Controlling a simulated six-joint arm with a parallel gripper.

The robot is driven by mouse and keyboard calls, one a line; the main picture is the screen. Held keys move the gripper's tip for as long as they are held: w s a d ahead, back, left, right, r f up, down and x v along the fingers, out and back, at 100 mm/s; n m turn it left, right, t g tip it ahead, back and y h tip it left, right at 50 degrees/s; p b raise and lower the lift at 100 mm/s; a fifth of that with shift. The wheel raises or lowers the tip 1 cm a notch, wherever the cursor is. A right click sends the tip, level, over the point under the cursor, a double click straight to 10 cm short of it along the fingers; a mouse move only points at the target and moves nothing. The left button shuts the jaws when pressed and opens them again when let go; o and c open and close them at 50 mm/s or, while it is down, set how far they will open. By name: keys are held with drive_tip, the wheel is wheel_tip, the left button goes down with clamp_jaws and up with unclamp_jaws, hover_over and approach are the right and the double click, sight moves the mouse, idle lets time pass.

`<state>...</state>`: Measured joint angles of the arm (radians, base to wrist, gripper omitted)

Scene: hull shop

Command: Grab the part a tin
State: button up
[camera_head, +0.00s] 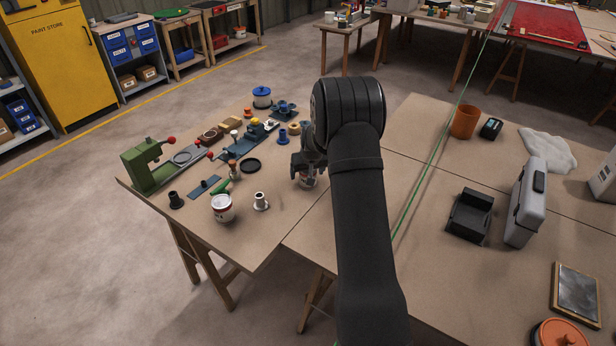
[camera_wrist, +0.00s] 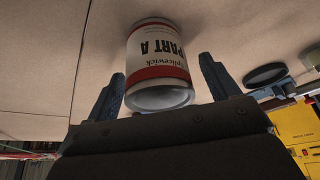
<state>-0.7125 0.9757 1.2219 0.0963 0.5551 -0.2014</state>
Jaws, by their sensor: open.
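The part A tin (camera_wrist: 158,62) is white with red bands and black lettering reading "PART A". It appears upside down in the wrist view, standing on the table. My gripper (camera_wrist: 163,72) is open, with one finger on each side of the tin. A gap shows between the tin and each finger in this view. The rest is hidden by the gripper.
Another white tin with a red rim (camera_head: 222,209) stands to the left, near a pale flanged piece (camera_head: 261,202). A green press (camera_head: 147,166), a black disc (camera_head: 250,165) and small parts crowd the left table.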

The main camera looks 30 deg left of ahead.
drive_tip(key=c, duration=1.3)
drive_tip(key=shift+r, duration=0.1)
